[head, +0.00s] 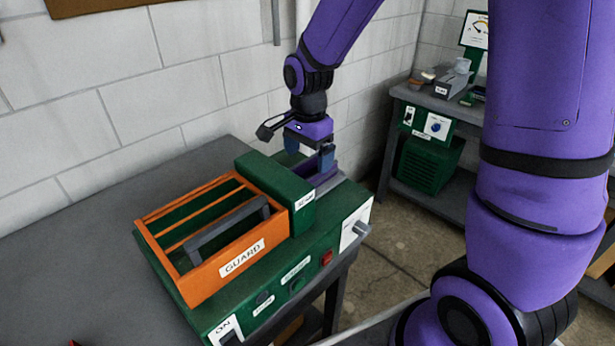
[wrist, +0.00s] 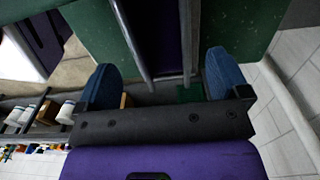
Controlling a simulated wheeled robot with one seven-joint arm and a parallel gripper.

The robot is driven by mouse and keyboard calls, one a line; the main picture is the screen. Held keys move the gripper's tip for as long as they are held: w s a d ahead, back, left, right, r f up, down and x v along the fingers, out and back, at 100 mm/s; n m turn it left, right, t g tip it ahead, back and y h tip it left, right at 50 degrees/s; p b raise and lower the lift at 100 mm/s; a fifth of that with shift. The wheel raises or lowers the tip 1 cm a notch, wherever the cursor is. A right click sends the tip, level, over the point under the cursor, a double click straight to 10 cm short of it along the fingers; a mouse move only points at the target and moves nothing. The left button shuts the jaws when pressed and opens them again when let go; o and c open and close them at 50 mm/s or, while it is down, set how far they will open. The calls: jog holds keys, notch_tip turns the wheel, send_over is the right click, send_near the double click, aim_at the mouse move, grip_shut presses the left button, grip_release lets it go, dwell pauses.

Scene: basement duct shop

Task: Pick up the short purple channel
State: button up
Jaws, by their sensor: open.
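The short purple channel (wrist: 158,35) shows in the wrist view as a dark purple strip with grey edges, running away between my fingers. In the head view it lies at the far end of the green machine (head: 328,222), just past the green block, and my gripper partly hides it (head: 325,177). My gripper (head: 310,150) is open above that end of the machine, pointing down. In the wrist view its blue fingertips (wrist: 160,80) are spread on either side of the channel's line. I cannot tell whether they touch it.
An orange slatted guard (head: 240,258) with a grey handle covers the near part of the machine. A green block (head: 290,200) stands between guard and gripper. A white wall rises close behind. A second bench (head: 460,125) stands at the right; the grey tabletop (head: 75,255) is clear at left.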

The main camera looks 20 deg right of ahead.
aim_at(307, 171)
jog(key=shift+a+f, duration=0.15)
jog(key=shift+f, duration=2.6)
jog(key=c, duration=1)
jog(key=shift+c, duration=0.2)
jog(key=shift+r, duration=0.35)
